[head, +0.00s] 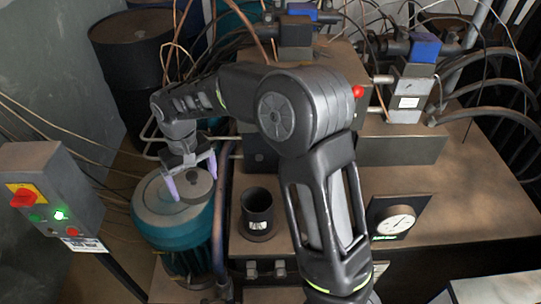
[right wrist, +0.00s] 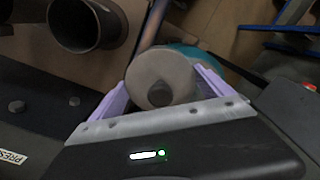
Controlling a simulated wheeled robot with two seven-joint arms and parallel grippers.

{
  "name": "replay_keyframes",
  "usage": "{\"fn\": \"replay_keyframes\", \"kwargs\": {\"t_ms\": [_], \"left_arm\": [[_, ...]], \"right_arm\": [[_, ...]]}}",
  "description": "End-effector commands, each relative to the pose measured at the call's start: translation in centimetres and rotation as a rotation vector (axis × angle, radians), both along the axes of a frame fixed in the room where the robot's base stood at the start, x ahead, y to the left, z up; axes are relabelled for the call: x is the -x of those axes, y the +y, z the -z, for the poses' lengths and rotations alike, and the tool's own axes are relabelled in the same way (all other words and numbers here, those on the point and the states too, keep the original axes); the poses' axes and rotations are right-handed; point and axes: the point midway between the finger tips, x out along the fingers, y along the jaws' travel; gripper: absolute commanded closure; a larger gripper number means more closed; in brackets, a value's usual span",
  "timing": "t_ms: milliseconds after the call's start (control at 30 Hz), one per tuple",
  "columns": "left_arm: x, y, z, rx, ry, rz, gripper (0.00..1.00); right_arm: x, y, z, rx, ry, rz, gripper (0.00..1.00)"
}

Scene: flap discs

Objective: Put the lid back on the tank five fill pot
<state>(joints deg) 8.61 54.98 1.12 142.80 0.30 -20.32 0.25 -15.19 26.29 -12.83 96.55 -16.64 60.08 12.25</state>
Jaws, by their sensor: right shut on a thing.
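The lid (head: 194,188) is a round grey disc with a darker knob, seen between the purple fingers of my right gripper (head: 191,179). The right gripper is shut on it and holds it over the teal motor (head: 172,222). In the right wrist view the lid (right wrist: 155,70) shows between both fingers, knob towards the camera. The fill pot (head: 257,203) is a dark upright cylinder with an open top, to the right of the lid. It also shows in the right wrist view (right wrist: 84,41), at the upper left, apart from the lid. My left gripper is not in view.
A control box (head: 50,196) with a red knob and a lit green button stands at the left. A pipe (head: 221,190) rises between motor and pot. A pressure gauge (head: 396,221) sits to the pot's right. Valve blocks and hoses crowd the back.

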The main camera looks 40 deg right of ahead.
Motion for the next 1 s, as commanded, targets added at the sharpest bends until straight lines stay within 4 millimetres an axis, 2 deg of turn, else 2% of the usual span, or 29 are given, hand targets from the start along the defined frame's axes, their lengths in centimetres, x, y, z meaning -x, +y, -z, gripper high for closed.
{"fn": "replay_keyframes", "kwargs": {"t_ms": [367,533,667,767,1000], "left_arm": [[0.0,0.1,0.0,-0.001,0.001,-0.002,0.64],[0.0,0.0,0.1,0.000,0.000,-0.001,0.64],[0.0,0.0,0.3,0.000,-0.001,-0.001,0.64],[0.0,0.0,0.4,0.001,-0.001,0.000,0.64],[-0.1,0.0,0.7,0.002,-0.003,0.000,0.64]], "right_arm": [[0.1,-0.1,0.0,-0.001,0.000,0.020,0.60],[0.7,-1.3,-0.3,-0.010,0.004,0.184,0.60],[1.8,-3.0,-0.8,-0.019,0.009,0.455,0.60],[3.1,-4.8,-1.3,-0.025,0.017,0.738,0.60],[6.9,-9.1,-2.7,-0.020,0.026,1.507,0.60]]}}
